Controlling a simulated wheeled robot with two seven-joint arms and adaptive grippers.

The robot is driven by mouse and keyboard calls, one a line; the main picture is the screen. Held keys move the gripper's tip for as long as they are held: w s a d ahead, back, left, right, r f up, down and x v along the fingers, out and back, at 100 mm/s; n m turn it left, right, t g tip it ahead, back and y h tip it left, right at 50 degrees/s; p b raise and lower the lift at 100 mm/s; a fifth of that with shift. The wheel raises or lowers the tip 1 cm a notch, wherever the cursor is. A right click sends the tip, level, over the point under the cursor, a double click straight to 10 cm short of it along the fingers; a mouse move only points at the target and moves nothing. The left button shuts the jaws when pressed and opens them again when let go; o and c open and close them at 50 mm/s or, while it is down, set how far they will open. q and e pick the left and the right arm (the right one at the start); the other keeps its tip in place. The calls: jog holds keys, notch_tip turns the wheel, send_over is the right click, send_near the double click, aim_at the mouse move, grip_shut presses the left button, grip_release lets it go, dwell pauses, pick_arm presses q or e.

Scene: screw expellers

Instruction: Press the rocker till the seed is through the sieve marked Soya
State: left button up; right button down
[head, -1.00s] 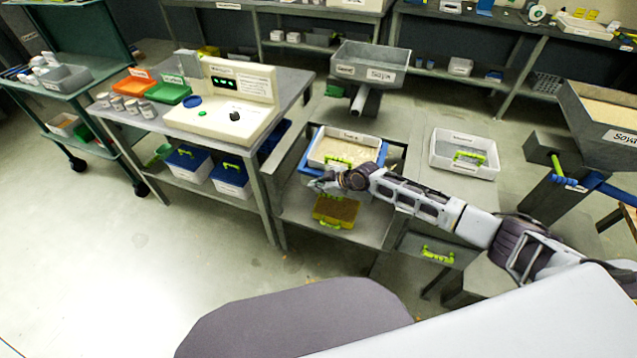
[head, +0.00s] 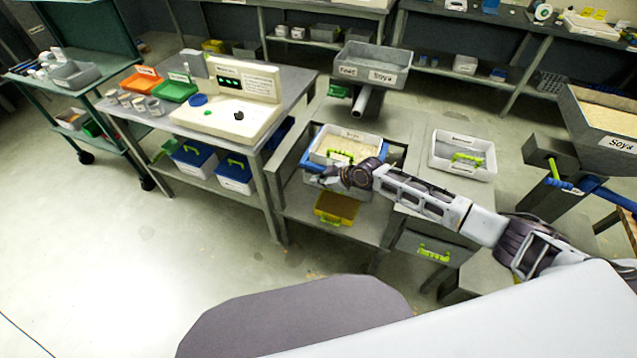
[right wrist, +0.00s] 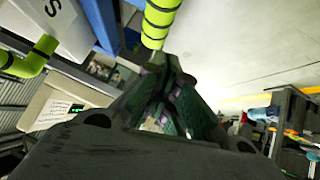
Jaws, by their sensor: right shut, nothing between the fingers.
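The white sieve tray (head: 372,141) with a Soya label sits in a blue rocker frame (head: 306,160) on the grey stand and holds pale seed (head: 340,145). A yellow-green handle shows at its front. My right gripper (head: 326,173) is at the front edge of the sieve and rocker, shut and empty. Whether it touches the rocker I cannot tell. In the right wrist view its fingers (right wrist: 168,100) are together, below a yellow-green bar with black bands (right wrist: 160,20). A yellow tray (head: 336,209) with brown contents sits below the rocker. My left gripper is not in view.
A second white tray (head: 487,168) stands on the bench to the right. A grey hopper marked Soya (head: 376,64) with a spout stands behind. Another Soya hopper (head: 600,125) with a blue bar is at the far right. A control panel (head: 240,108) stands left. The floor at left is clear.

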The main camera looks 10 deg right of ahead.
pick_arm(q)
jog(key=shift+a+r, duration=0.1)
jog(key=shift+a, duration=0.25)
pick_arm(e)
jog(key=v, duration=0.8)
jog(key=shift+s+r, duration=0.3)
jog(key=shift+s, duration=0.15)
dwell(0.7)
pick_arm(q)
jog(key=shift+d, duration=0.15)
